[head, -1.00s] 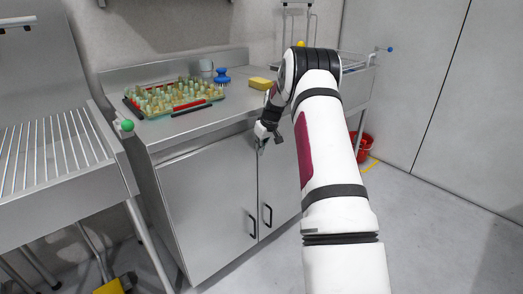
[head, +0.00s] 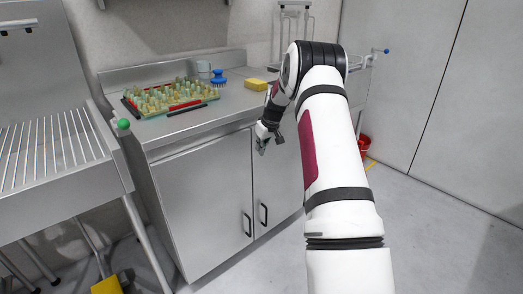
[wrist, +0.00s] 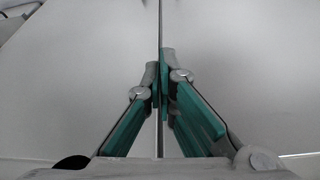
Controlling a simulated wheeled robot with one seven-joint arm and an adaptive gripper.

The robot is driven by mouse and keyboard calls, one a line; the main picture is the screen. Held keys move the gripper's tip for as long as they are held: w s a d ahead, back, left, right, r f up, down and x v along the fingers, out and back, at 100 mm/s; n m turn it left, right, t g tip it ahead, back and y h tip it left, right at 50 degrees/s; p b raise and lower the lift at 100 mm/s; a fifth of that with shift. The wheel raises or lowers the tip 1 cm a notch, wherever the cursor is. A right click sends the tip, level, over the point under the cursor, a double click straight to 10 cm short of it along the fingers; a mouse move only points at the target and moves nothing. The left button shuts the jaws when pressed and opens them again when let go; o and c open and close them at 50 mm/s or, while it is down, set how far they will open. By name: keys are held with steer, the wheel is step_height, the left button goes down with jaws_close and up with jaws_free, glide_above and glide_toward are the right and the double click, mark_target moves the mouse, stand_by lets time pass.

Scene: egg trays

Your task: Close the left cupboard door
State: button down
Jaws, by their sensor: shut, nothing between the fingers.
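The left cupboard door (head: 203,205) is a grey metal panel under the worktop, with a dark bar handle (head: 247,225) near its right edge. It looks flush with the right cupboard door (head: 272,185), with a narrow dark seam between them. My gripper (head: 262,148) is shut and empty, in front of the upper part of the seam. In the wrist view my gripper (wrist: 161,80) has its green-padded fingers together, one on each side of the seam line, with pale door panels beyond. I cannot tell whether the fingertips touch the doors.
A slatted metal table (head: 75,190) stands at the left. A red bucket (head: 364,147) is behind my arm. The floor at right is clear.

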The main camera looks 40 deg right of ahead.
steer(key=p+v, duration=0.1)
steer(key=v, duration=0.7)
steer(key=shift+s, duration=0.3)
steer(key=shift+d+r, duration=0.1)
steer(key=shift+r, duration=0.15)
steer(key=s+a+r+g, duration=0.1)
steer(key=s+a+r, duration=0.45)
steer(key=a, duration=0.35)
steer(key=s+a+r+n, duration=0.1)
steer(key=s+a+r, duration=0.45)
steer(key=a, duration=0.25)
steer(key=s+a+r+g, duration=0.1)
steer(key=s+a+r, duration=0.4)
steer(key=a, duration=0.4)
steer(key=s+a+f, duration=0.1)
steer(key=s+a, duration=0.3)
steer(key=s, duration=0.6)
steer(key=s+a+g, duration=0.1)
steer(key=s+a, duration=0.3)
steer(key=s, duration=0.6)
steer(key=s+a+f, duration=0.1)
steer(key=s+a, duration=0.3)
steer(key=s, duration=0.6)
step_height(320, 180, up, 18)
steer(key=t+p, duration=0.2)
steer(key=p, duration=1.4)
steer(key=shift+w+t+p, duration=0.35)
steer(key=shift+t, duration=0.05)
steer(key=shift+d, duration=0.1)
